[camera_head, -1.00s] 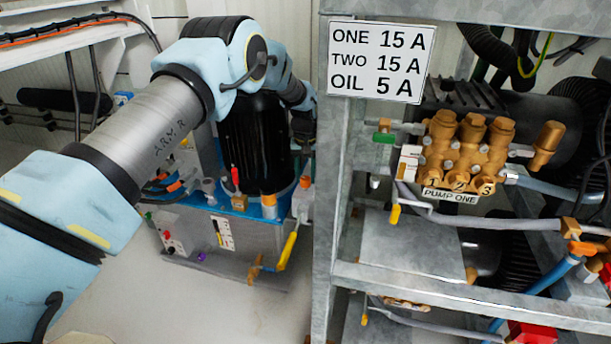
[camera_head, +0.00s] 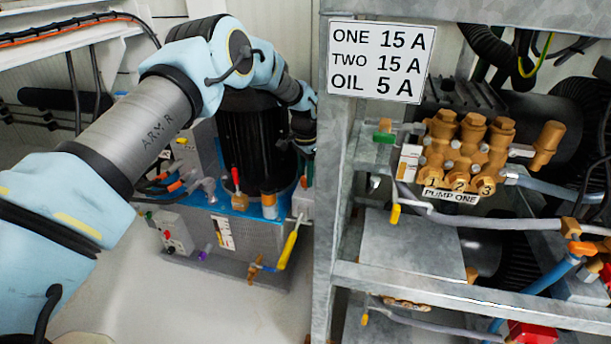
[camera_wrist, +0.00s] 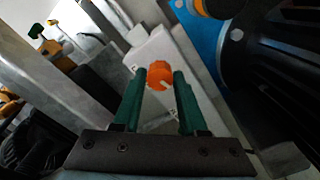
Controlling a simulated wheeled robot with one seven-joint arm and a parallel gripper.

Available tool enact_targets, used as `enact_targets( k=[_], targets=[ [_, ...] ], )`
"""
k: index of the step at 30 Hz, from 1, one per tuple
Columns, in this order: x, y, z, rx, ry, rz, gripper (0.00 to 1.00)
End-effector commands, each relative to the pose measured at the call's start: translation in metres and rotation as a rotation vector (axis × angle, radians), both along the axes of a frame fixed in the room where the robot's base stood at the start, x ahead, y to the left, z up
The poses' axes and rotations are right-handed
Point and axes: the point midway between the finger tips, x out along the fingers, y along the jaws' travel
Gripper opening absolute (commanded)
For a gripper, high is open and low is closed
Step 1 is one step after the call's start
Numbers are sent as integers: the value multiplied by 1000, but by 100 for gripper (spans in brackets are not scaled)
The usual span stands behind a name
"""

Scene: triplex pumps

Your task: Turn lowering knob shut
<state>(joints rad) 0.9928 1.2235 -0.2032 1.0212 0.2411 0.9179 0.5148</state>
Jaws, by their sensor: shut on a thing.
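The orange knob (camera_wrist: 159,77), which I take to be the lowering knob, sits on a white block (camera_wrist: 165,50) in the wrist view. A pale mark shows on its face. My gripper (camera_wrist: 159,78) has two green fingers, one on each side of the knob, and is shut on it. In the head view the white block (camera_head: 302,204) stands at the right end of the hydraulic power unit, beside the frame post. My gripper's end there is small and dark, and the grip is hard to make out.
The galvanized frame post (camera_head: 329,220) stands close to the right of my wrist. A black motor (camera_head: 252,135) is just left of it. A yellow-handled lever (camera_head: 288,247) hangs below the block. Pump one (camera_head: 465,155) is on the shelf at right. The floor in front is clear.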

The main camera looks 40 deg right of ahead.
Motion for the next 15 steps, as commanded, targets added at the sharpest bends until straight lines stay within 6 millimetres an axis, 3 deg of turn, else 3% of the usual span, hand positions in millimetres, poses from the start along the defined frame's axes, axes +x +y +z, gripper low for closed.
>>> enact_targets(
  k=[15],
  targets=[
    [0, 0, 0, -1, 0, -249, 0]
  ],
)
